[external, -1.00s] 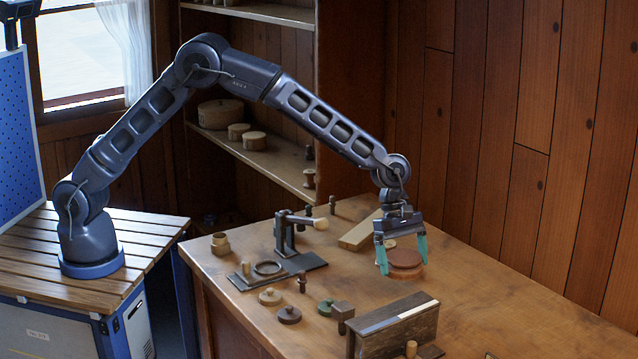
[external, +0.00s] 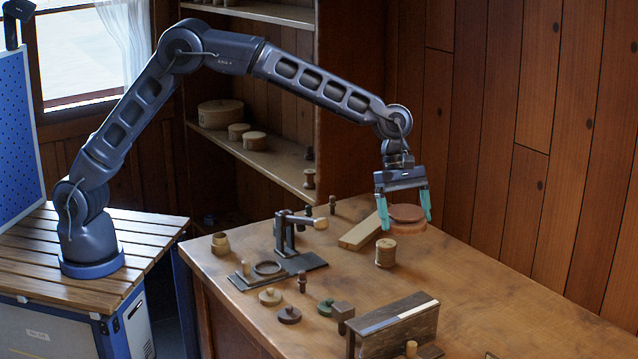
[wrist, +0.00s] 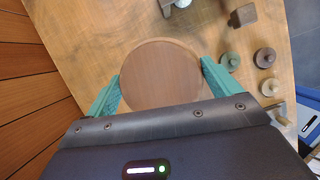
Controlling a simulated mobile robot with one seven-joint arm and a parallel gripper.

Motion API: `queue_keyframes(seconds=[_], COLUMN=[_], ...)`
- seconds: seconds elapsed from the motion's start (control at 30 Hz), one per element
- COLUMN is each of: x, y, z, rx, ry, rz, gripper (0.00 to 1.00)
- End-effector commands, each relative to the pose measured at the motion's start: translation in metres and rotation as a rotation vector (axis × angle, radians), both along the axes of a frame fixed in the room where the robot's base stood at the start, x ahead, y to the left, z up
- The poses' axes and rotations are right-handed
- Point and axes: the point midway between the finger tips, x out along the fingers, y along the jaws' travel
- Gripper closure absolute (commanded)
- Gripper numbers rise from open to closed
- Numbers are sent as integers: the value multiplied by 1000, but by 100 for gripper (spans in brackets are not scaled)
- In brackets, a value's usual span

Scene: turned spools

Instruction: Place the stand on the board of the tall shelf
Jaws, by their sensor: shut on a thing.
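The stand (external: 406,230) is a round reddish-brown wooden piece with a flat disc top; the top also shows in the wrist view (wrist: 160,75). My gripper (external: 405,216) is shut on the stand, with a teal finger at each side, and holds it above the workbench near its right back part. In the wrist view my gripper (wrist: 160,84) has the disc between its fingers; the stand's underside is hidden there. The tall shelf (external: 345,110) stands behind the bench. Its lower board (external: 275,172) carries round boxes and small spools, and an upper board (external: 258,12) is partly cut off.
A wound spool (external: 386,252) stands on the workbench (external: 480,290) just below the stand. A clamp-like tool (external: 290,235), a pale wood block (external: 360,232), several small discs and a dark upright block (external: 395,325) occupy the bench. Its right part is mostly clear.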

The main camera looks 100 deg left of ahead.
Motion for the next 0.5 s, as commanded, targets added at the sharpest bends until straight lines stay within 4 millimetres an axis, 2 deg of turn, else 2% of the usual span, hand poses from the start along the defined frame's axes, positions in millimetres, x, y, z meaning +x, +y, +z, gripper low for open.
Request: queue_keyframes(seconds=[0.17, 0.5], x=[-13, -54], y=[2, 4], z=[-14, -50], rx=[3, 4], ry=[5, 5], rz=[-159, -669], gripper=[38, 38])
